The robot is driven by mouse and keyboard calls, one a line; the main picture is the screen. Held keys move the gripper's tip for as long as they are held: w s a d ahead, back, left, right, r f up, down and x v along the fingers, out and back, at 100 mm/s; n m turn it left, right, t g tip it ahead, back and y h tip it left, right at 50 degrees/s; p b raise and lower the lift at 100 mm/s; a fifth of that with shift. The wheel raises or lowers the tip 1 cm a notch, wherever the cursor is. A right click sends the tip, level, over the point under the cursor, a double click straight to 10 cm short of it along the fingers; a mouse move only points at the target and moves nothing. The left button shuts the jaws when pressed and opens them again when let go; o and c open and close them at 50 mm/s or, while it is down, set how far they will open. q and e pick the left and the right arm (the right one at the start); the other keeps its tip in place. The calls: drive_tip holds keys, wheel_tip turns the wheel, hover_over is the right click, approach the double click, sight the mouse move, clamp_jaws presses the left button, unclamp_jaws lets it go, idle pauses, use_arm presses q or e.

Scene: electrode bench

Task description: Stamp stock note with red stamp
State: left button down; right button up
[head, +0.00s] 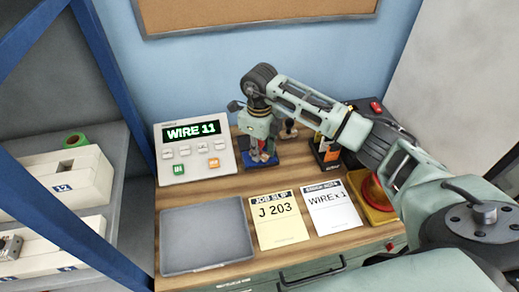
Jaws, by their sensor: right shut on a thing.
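My right gripper (263,153) points down at the back of the wooden bench, just right of the display unit. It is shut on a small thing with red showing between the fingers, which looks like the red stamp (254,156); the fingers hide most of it. A bit of blue shows beside it. My left gripper is out of view.
A job slip reading "J 203" (279,222) lies left of the note, then an empty grey tray (207,240). The display unit (194,147) reads "WIRE 11". A dark-handled stamp (289,129) stands behind. A yellow-based red round thing (375,196) sits right, partly behind my arm.

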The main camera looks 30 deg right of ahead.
drive_tip(key=shift+s+f, duration=0.15)
idle(0.4)
drive_tip(key=shift+r+p, duration=0.75)
drive_tip(key=shift+r, duration=0.4)
drive_tip(key=shift+r+p, duration=1.35)
drive_tip(key=shift+r, duration=1.1)
